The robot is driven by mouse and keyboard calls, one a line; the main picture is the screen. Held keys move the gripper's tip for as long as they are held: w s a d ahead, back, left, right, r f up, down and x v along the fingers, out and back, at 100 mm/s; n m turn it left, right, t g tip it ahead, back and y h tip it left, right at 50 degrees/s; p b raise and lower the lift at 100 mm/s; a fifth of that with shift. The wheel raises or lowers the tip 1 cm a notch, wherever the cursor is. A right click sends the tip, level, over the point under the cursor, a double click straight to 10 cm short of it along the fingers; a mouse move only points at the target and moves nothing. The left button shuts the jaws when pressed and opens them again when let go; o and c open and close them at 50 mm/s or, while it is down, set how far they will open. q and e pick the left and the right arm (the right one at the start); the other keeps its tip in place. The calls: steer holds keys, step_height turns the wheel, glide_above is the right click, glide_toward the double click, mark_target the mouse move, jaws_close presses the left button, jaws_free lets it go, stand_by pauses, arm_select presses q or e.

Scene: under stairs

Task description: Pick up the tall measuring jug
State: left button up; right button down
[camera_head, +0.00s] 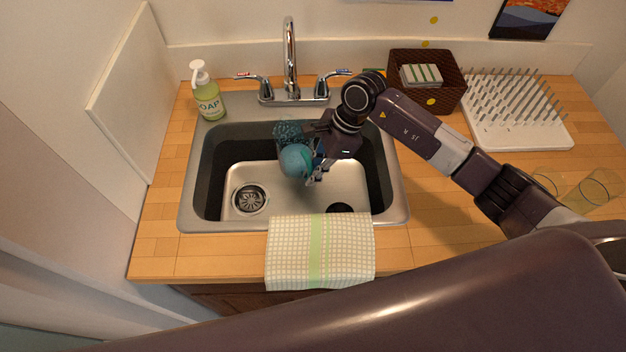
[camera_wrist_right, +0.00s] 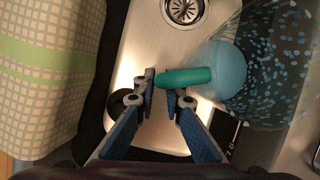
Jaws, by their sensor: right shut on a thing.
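A see-through jug with blue speckles (camera_head: 289,131) is in the sink, its rounded blue end (camera_head: 296,160) toward the front. It looks tilted or lying over. In the right wrist view the speckled jug (camera_wrist_right: 275,65) is at upper right, with a teal handle-like part (camera_wrist_right: 188,77) reaching between my fingertips. My right gripper (camera_head: 316,174) is down in the sink beside the jug. In the right wrist view the gripper (camera_wrist_right: 165,91) is shut on the teal part. My left gripper does not show.
The steel sink (camera_head: 200,190) has a faucet (camera_head: 290,60) behind it. A checked towel (camera_head: 320,250) hangs over its front edge. A soap bottle (camera_head: 207,95), brown basket (camera_head: 445,95), dish rack (camera_head: 535,135) and clear glasses (camera_head: 590,190) stand around on the wooden counter.

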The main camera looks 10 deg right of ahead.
step_height(320, 180, up, 15)
steer(key=b, duration=0.3)
stand_by(0.6)
steer(key=c, duration=2.5)
jaws_free()
steer(key=shift+c, duration=0.2)
jaws_close()
steer(key=shift+f+b, duration=0.1)
steer(key=shift+b, duration=0.25)
